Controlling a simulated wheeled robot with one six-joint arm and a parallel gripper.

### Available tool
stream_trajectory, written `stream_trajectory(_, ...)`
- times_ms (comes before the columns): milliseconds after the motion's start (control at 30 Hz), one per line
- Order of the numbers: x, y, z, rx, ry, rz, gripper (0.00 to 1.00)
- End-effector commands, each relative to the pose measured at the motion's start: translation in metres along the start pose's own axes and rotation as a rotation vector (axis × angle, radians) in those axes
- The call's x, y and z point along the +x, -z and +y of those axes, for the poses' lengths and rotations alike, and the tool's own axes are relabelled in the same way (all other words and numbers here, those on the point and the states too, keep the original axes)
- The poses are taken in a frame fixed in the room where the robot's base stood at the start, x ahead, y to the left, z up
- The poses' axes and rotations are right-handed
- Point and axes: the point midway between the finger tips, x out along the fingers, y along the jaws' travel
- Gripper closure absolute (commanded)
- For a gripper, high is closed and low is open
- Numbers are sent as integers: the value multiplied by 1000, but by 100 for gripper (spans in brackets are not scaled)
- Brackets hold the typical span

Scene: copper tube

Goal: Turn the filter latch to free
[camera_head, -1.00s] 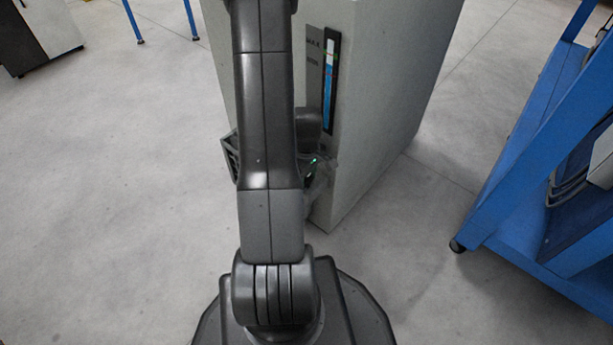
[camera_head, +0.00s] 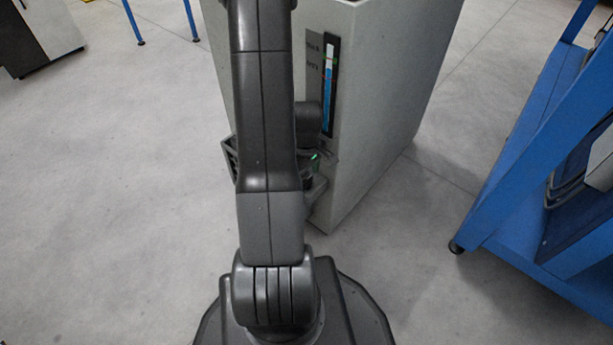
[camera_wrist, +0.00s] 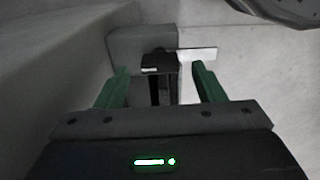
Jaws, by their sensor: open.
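In the wrist view, a dark latch knob (camera_wrist: 159,63) with a dark stem stands out from a grey plate (camera_wrist: 127,44). A pale strip runs to the right from it. My gripper (camera_wrist: 160,75) is open, with its green fingers on either side of the latch. I see no clear contact between fingers and latch. In the head view, my arm hides the latch and most of my gripper (camera_head: 312,158), which is low against the front of the grey cabinet (camera_head: 385,100).
A blue and black level gauge (camera_head: 329,85) is on the cabinet front above my gripper. A blue cart (camera_head: 520,160) stands to the right. Blue table legs (camera_head: 132,22) are at the back left. The floor on the left is clear.

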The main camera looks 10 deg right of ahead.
Motion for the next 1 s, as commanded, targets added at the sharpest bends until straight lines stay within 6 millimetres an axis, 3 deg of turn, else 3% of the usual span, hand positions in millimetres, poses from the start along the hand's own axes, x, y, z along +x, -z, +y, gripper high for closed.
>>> stream_trajectory(33,-18,0,1,0,-3,2,37)
stream_trajectory(200,-58,0,1,0,-3,3,37)
stream_trajectory(433,-98,0,1,-1,-2,2,37)
stream_trajectory(633,-111,0,0,-1,0,0,37)
stream_trajectory(1000,-110,0,0,-1,1,-1,37)
